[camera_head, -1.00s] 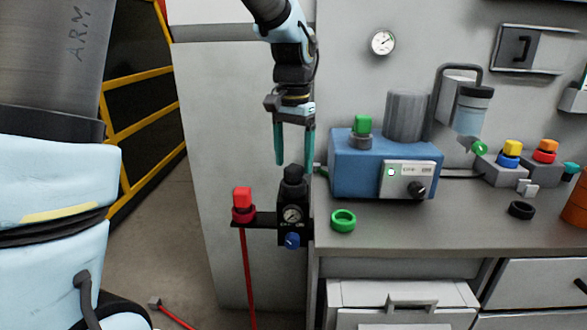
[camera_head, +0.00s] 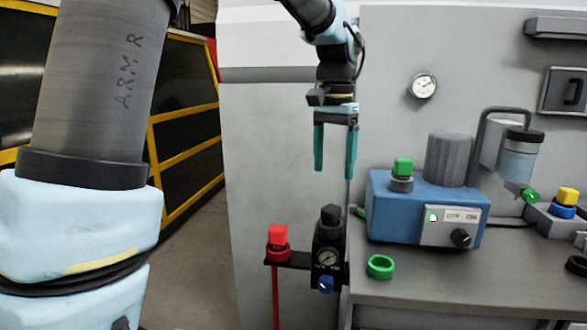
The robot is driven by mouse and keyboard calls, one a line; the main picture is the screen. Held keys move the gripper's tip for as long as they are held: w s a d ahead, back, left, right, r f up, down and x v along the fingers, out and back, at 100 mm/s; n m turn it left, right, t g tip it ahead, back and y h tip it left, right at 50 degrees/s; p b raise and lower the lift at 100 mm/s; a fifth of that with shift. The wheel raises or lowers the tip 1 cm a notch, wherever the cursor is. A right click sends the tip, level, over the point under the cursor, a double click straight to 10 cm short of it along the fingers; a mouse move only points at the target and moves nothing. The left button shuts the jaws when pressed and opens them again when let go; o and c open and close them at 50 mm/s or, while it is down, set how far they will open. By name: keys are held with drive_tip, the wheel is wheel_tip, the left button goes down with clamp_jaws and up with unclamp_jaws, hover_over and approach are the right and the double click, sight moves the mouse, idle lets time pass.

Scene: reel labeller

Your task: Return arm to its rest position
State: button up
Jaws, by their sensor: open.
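My gripper (camera_head: 333,169) hangs from my arm with its two teal fingers pointing down. The fingers are apart and nothing is between them. It is in the air in front of the grey wall panel, above the black regulator (camera_head: 329,250) with its gauge and blue knob. The fingertips are clear of the regulator's top. My arm comes down into view from the top of the picture, and another part of it fills the left side.
A blue machine (camera_head: 392,220) with a green button (camera_head: 403,166) stands on the grey bench (camera_head: 430,297), right of my gripper. A green ring (camera_head: 380,267) lies near the bench edge. A red valve (camera_head: 278,241) sits left of the regulator. A yellow-framed barrier (camera_head: 180,125) stands at left.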

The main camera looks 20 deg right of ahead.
drive_tip(key=w+a+f+n, duration=0.15)
drive_tip(key=a+f, duration=0.25)
drive_tip(key=a, duration=0.4)
drive_tip(key=w+a+f+n, duration=0.1)
drive_tip(key=a+f+n, duration=0.2)
drive_tip(key=a+f, duration=0.35)
drive_tip(key=s+a+f+n, duration=0.2)
drive_tip(key=s+a+f, duration=0.1)
drive_tip(key=a, duration=0.5)
drive_tip(key=s+a+f+n+t, duration=0.1)
drive_tip(key=s+a+f+n, duration=0.2)
drive_tip(key=a, duration=0.4)
drive_tip(key=shift+s+a+t, duration=0.25)
drive_tip(key=shift+a+t, duration=0.05)
drive_tip(key=shift+a, duration=0.05)
